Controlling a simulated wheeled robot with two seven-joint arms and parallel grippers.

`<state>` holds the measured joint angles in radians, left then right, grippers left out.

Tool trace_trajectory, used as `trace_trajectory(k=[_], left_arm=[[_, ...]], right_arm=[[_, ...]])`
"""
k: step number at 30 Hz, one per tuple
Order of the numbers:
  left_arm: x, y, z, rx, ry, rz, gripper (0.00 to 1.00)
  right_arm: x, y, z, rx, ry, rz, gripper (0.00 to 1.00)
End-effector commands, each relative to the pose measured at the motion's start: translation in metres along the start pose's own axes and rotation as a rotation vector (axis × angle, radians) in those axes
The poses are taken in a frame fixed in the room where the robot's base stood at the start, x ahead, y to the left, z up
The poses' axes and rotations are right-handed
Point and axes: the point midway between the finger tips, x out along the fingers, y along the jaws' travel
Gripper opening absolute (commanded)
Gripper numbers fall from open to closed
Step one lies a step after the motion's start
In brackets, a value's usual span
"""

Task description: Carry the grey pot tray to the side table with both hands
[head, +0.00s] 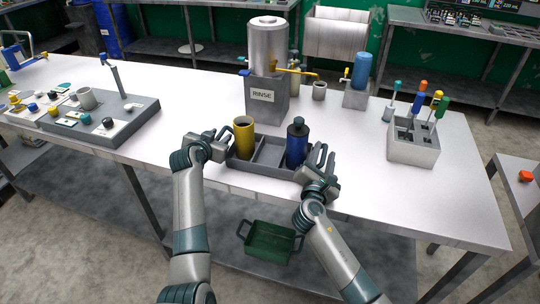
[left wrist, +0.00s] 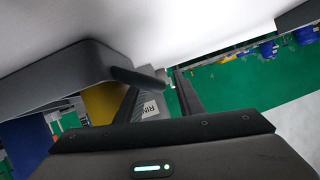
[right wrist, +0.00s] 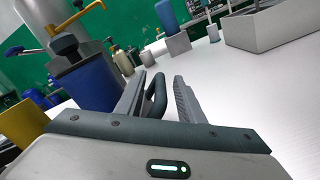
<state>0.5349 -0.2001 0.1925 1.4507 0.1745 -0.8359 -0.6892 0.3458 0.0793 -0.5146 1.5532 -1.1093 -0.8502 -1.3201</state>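The grey pot tray (head: 268,153) sits near the front edge of the main table. A yellow pot (head: 244,138) stands in its left compartment and a dark blue pot (head: 296,145) in its right one; the middle looks empty. My left gripper (head: 222,138) is at the tray's left end. In the left wrist view its fingers are apart, with the tray's dark handle (left wrist: 140,79) near the fingertips. My right gripper (head: 318,160) is at the right end. In the right wrist view its fingers are apart on either side of the handle loop (right wrist: 156,96). The side table (head: 518,200) is at far right.
The rinse stand (head: 267,95) is just behind the tray. A grey tool holder (head: 413,150) stands to the right, and a grey board (head: 110,125) to the left. An orange item (head: 526,176) lies on the side table. A green crate (head: 268,245) is below the main table.

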Motion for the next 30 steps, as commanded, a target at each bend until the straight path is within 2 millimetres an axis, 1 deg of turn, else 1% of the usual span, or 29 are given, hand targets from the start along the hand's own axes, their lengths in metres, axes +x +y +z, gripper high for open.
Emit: trace_trajectory(k=[4, 13, 14, 15, 17, 18, 30], left_arm=[[0.0050, 0.0002, -0.0006, 0.001, 0.000, 0.000, 0.34], [0.0056, 0.0001, -0.0003, 0.000, 0.000, 0.000, 0.34], [0.0056, 0.0001, -0.0002, 0.000, 0.000, 0.000, 0.27], [0.0056, 0.0001, -0.0003, 0.000, 0.000, 0.000, 0.17], [0.0056, 0.0000, -0.0003, 0.000, 0.000, 0.000, 0.03], [0.0056, 0.0000, -0.0002, 0.000, 0.000, 0.000, 0.00], [0.0045, -0.0016, -0.0036, 0.001, 0.004, -0.003, 0.00]], right_arm=[[0.0054, -0.0001, 0.0001, 0.000, 0.000, 0.000, 0.35], [0.0059, -0.0001, 0.0001, 0.000, 0.000, 0.000, 0.35], [0.0058, -0.0001, 0.0001, 0.000, 0.000, 0.000, 0.28], [0.0058, -0.0001, 0.0000, 0.000, 0.000, 0.000, 0.18], [0.0058, -0.0002, -0.0001, 0.000, 0.000, 0.000, 0.04], [0.0057, -0.0003, -0.0001, 0.000, 0.000, 0.000, 0.00], [0.0059, 0.0006, 0.0020, -0.002, -0.001, 0.001, 0.00]])
